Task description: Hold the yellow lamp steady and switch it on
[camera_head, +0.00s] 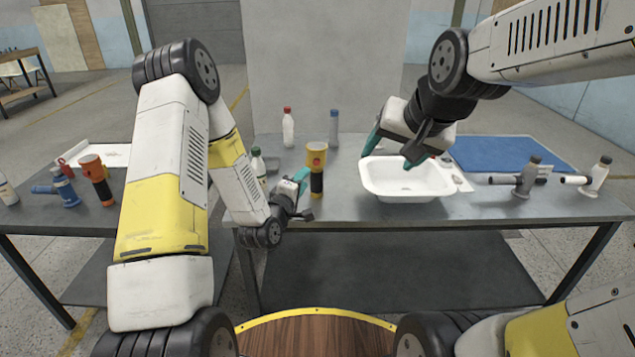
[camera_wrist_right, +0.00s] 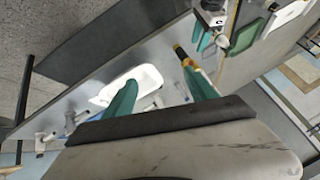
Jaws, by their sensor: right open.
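The yellow lamp (camera_head: 317,158), with a black grip and a red spot on its yellow head, stands upright on the grey table. It also shows in the right wrist view (camera_wrist_right: 180,54), small and far below. My left gripper (camera_head: 303,196) is low over the table's front part, just left of the lamp. Its fingers look apart, with the lamp not between them; whether one touches it I cannot tell. My right gripper (camera_head: 390,150) is open and empty, above the left part of the white basin. Its teal fingers (camera_wrist_right: 160,98) show wide apart in the wrist view.
A white bottle (camera_head: 288,130) and a grey bottle (camera_head: 334,128) stand behind.

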